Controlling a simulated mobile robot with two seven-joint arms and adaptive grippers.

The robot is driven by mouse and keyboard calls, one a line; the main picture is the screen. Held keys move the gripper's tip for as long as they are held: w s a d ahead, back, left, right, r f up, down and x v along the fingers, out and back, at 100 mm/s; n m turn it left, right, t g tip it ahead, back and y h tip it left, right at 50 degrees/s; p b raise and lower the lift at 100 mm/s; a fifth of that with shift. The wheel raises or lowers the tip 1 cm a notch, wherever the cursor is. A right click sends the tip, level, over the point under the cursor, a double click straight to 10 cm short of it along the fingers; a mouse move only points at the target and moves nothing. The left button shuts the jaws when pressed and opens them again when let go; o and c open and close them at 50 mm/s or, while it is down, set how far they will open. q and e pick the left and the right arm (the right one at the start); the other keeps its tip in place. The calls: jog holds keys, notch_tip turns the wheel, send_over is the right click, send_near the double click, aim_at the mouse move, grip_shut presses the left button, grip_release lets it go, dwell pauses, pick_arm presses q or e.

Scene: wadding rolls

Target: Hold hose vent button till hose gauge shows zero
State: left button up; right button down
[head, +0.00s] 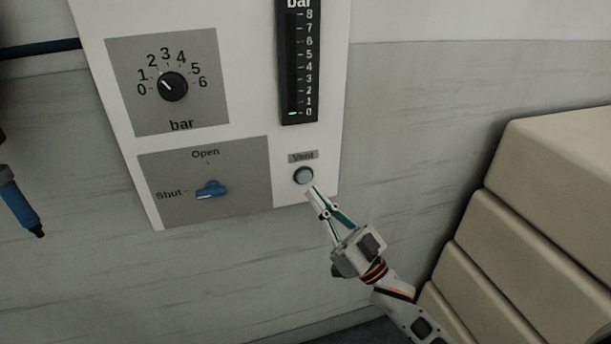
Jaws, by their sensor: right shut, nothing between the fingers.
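The vent button (303,175) is a round grey button under the "Vent" label on the white wall panel. My right gripper (313,190) is shut and empty. Its fingertips are at the lower edge of the button; I cannot tell whether they touch or press it. The hose gauge (299,70) is a black vertical bar scale from 0 to 8 above the button. Its short green bar sits at the bottom, at about 0. My left gripper is not in view.
A black pressure knob (172,87) marked 0 to 6 is at the panel's upper left. Below it, a blue valve handle (211,190) points towards "Shut". Cream rolls or padded blocks (540,190) are stacked at right.

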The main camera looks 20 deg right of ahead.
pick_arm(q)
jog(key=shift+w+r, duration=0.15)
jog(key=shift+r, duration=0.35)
pick_arm(e)
jog(key=shift+s, duration=1)
jog(key=s+d+f+m+g+h, duration=0.15)
jog(key=f+h, duration=0.25)
jog(key=f, duration=0.5)
jog(key=s+f+m+g+h, duration=0.2)
jog(key=s+f+h, duration=0.15)
jog(key=f, duration=0.55)
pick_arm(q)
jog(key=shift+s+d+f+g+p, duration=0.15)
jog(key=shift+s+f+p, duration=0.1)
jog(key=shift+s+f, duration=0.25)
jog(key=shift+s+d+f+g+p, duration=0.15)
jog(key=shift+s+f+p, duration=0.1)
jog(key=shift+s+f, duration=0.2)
pick_arm(e)
jog(key=s+d+f+n+g+h, duration=0.1)
jog(key=s+f+g+h, duration=0.2)
jog(key=s+f+g, duration=0.4)
jog(key=s+f, duration=0.8)
jog(key=f, duration=0.3)
jog(key=shift+s+d+h, duration=0.25)
jog(key=shift+s+h, duration=0.1)
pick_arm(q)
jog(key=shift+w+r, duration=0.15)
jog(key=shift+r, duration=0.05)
